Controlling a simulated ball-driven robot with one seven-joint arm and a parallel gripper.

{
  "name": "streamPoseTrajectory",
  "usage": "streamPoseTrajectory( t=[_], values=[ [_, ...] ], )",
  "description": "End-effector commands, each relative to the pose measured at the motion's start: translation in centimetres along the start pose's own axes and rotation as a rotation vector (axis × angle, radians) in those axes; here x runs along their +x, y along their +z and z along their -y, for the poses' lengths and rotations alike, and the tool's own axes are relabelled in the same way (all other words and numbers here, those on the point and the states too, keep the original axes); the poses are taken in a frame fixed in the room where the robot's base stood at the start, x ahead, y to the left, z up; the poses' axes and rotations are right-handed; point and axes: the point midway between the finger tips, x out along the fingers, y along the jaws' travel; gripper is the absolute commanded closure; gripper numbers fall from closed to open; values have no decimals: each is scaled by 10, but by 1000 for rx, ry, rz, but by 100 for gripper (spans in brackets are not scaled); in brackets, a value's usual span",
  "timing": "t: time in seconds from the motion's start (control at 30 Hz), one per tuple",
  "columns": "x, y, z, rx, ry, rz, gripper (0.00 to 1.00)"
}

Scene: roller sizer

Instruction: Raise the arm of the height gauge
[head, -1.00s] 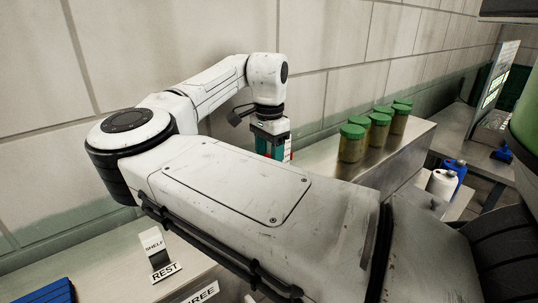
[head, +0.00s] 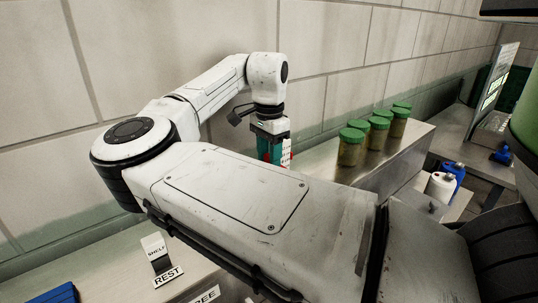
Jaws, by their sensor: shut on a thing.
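My gripper (head: 272,150) points down at the end of my white arm, near the wall and left of the green-lidded jars. Only its dark and teal upper part shows; my own arm link hides the fingertips and what they are shut on. A narrow white strip with small red marks (head: 287,153) stands close against the gripper's right side. It may belong to the height gauge, but I cannot tell. The gauge's arm is not visible.
Several green-lidded jars (head: 352,146) stand on a metal ledge (head: 414,145) right of my gripper. White and blue bottles (head: 440,187) stand further right. A REST sign (head: 169,276) and a SHELF block (head: 156,252) sit at the lower left. The wall is close behind.

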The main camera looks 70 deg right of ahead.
Motion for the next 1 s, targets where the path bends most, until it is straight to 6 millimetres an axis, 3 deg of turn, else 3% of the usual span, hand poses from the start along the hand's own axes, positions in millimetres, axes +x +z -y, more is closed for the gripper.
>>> streamPoseTrajectory(
  t=[0.03, 0.23, 0.7, 0.73, 1.0],
  values=[
    [-15, -1, 0, 2, 2, -2, 100],
    [-37, 0, 0, 2, 1, -1, 100],
    [-44, 1, 1, -1, -3, -2, 100],
    [-44, 1, 1, -1, -3, -2, 59],
    [-42, 0, 1, 0, -1, -1, 34]
  ],
)
